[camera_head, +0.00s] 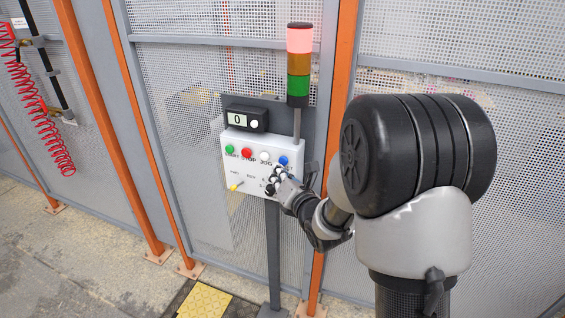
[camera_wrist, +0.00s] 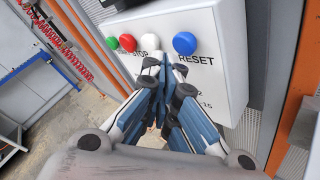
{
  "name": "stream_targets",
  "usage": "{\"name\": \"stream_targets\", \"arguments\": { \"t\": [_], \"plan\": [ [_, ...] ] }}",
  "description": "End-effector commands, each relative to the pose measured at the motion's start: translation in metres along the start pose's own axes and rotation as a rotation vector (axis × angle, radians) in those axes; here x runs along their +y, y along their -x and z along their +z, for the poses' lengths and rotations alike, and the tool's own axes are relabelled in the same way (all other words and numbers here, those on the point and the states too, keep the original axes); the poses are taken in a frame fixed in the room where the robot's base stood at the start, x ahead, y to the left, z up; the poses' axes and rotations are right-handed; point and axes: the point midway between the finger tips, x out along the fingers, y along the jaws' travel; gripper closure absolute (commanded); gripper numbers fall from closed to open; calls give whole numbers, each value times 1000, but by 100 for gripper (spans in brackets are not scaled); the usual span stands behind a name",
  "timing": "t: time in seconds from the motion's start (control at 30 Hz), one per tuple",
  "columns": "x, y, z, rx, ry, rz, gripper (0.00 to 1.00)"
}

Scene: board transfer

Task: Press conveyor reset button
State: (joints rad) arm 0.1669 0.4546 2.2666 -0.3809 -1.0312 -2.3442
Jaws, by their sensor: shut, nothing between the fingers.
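A white control panel (camera_head: 246,180) stands on a dark post in front of the mesh fence. It has a green button (camera_head: 230,149), a red button (camera_head: 246,153), a white button (camera_head: 265,157) and a blue button (camera_head: 283,160) in a row. In the wrist view the blue button (camera_wrist: 184,43) has the label RESET beside it. My gripper (camera_head: 277,180) is shut and empty at the panel's lower right, below the blue button. In the wrist view my gripper's fingertips (camera_wrist: 163,62) are together just below the white and blue buttons. Contact with the panel face cannot be told.
A counter display (camera_head: 246,118) reading 0 sits on top of the panel. A stack light (camera_head: 299,65) with its red top lit rises at the right. Orange posts (camera_head: 338,95) and mesh fencing stand close behind.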

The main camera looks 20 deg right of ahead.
Motion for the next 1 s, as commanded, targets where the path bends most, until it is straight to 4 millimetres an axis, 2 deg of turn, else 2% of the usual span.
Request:
{"name": "stream_targets", "arguments": {
  "t": [1.0],
  "plan": [
    [-5, -6, 5, 0, 0, 0, 100]
  ]
}}
